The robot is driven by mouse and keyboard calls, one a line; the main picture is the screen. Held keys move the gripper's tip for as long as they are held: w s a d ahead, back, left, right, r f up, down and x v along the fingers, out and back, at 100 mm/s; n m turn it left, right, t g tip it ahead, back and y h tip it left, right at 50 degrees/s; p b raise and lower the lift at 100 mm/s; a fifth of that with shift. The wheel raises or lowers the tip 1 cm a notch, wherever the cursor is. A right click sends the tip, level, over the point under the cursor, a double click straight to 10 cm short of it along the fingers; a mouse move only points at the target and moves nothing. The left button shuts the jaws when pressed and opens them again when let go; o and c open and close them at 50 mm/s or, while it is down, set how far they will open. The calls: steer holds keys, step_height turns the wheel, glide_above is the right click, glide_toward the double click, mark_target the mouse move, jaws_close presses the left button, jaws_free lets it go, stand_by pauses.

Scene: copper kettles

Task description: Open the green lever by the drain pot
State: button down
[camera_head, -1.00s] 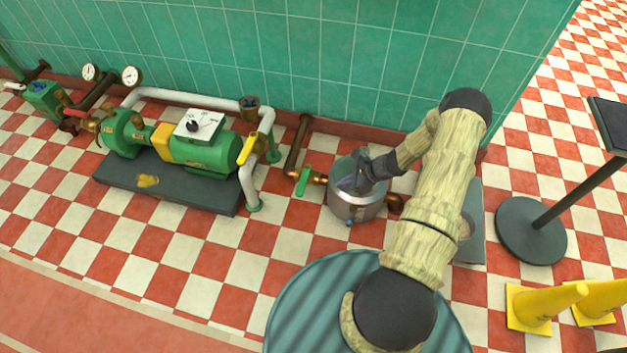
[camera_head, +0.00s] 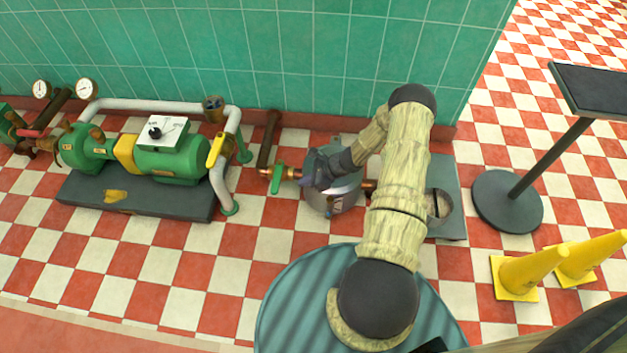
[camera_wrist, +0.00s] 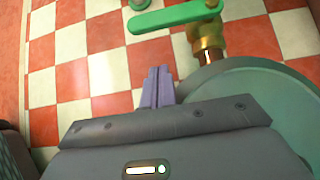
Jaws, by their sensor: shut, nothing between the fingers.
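The green lever (camera_head: 276,178) sits on a brass valve on the pipe at the left of the drain pot (camera_head: 333,199). In the wrist view the lever (camera_wrist: 172,17) lies near the top, roughly crosswise, joined to the brass fitting (camera_wrist: 207,42) at its right end. My gripper (camera_head: 310,178) is over the left side of the pot's rim. In the wrist view my gripper's fingers (camera_wrist: 158,80) are together and empty, pointing toward the lever with a gap between. The pot's round rim (camera_wrist: 245,75) shows at the right, partly hidden by my gripper.
A green and yellow pump (camera_head: 170,158) on a dark base stands at the left, with white pipes and a yellow lever (camera_head: 216,150). A round-based stand (camera_head: 508,202) and yellow cones (camera_head: 530,272) are at the right. Checkered floor before the pump is clear.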

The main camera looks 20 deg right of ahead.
mark_target(277, 177)
steer(key=w+a+f+b, duration=0.2)
steer(key=w+a+b, duration=0.1)
steer(key=a, duration=0.2)
steer(key=shift+a, duration=0.2)
steer(key=shift+w+d+f, duration=0.1)
steer(key=shift+w+d, duration=0.05)
steer(key=shift+w, duration=0.05)
